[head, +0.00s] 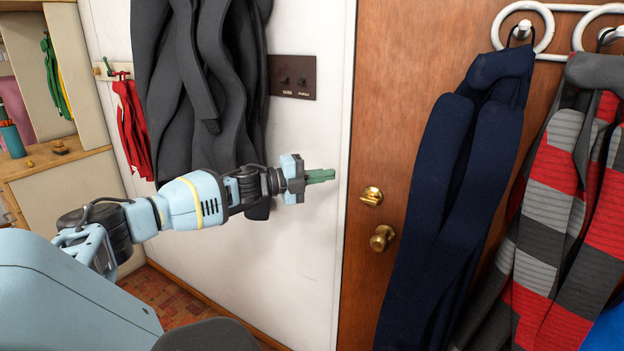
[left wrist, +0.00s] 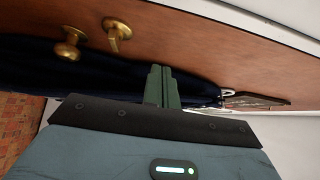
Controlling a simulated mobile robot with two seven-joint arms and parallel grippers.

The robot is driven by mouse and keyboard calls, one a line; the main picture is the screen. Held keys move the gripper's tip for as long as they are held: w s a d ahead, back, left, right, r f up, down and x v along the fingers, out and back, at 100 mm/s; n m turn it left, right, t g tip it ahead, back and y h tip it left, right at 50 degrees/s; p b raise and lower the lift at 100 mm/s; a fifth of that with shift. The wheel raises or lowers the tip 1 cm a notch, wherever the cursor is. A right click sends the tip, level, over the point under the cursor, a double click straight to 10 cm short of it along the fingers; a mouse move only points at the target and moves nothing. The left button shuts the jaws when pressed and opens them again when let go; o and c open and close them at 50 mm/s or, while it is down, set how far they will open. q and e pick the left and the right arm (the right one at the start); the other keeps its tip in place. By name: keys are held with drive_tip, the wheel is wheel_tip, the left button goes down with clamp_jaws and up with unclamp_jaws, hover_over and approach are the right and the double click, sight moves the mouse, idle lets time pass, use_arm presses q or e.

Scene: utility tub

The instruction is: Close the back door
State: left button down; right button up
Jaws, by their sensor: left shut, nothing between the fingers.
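The back door (head: 385,130) is a brown wooden panel with a brass knob (head: 382,238) and a brass latch (head: 371,196) near its left edge. The door also shows across the top of the left wrist view (left wrist: 190,40), with the knob (left wrist: 70,44) and latch (left wrist: 117,33) at upper left. My left gripper (head: 333,175) is shut and empty, left of the latch in the head view, pointing right. Its green fingers (left wrist: 161,88) are together in the left wrist view. I cannot tell whether they touch the door. My right gripper is not in view.
A navy garment (head: 455,170) and a striped red and grey one (head: 560,190) hang from white hooks (head: 522,30) on the door. Dark coats (head: 200,80) and a switch plate (head: 292,77) are on the white wall. A wooden counter (head: 55,160) stands at far left.

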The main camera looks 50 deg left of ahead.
use_arm(q)
drive_tip(key=v, duration=0.3)
drive_tip(key=shift+a, duration=0.1)
idle(0.5)
